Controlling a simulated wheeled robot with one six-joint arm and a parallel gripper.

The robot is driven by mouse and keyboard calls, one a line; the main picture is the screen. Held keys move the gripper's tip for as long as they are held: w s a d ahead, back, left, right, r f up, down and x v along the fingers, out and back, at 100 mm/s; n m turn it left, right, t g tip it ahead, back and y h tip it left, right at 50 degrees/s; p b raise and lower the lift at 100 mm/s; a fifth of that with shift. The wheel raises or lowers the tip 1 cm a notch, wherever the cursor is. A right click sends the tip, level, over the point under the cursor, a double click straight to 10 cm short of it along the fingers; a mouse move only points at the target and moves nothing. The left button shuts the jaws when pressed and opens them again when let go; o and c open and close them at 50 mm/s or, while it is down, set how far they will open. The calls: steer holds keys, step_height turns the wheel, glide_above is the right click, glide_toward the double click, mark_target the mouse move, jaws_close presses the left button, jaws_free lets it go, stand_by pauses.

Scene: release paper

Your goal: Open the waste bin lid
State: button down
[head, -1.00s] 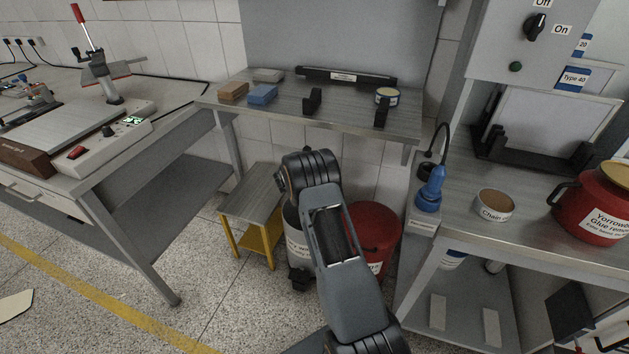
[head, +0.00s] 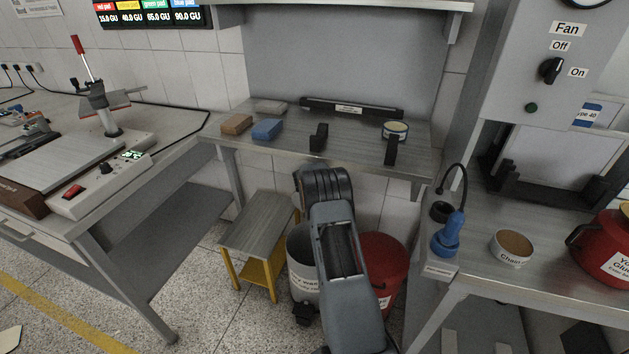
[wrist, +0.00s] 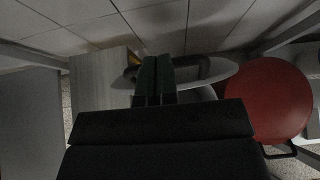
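A pale grey bin with a partly hidden "waste" label (head: 303,275) stands on the floor under the back table, left of my arm. A red bin (head: 384,262) stands just right of it; its round red top shows in the wrist view (wrist: 268,100). In the wrist view a grey round surface (wrist: 222,70), seemingly the grey bin's top, has a dark curved handle-like part (wrist: 203,72) on it. My gripper's dark fingers (wrist: 154,80) are close together over that part. I cannot tell whether they grip it. In the head view my arm hides the gripper.
A low stool with yellow legs (head: 258,225) stands close left of the grey bin. The back table (head: 290,140) overhangs the bins. The right bench (head: 480,265) holds a blue tool (head: 447,238) and a labelled cup (head: 512,247). Open floor lies at the front left.

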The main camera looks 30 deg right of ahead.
steer(key=shift+s+d, duration=0.15)
steer(key=shift+d, duration=0.1)
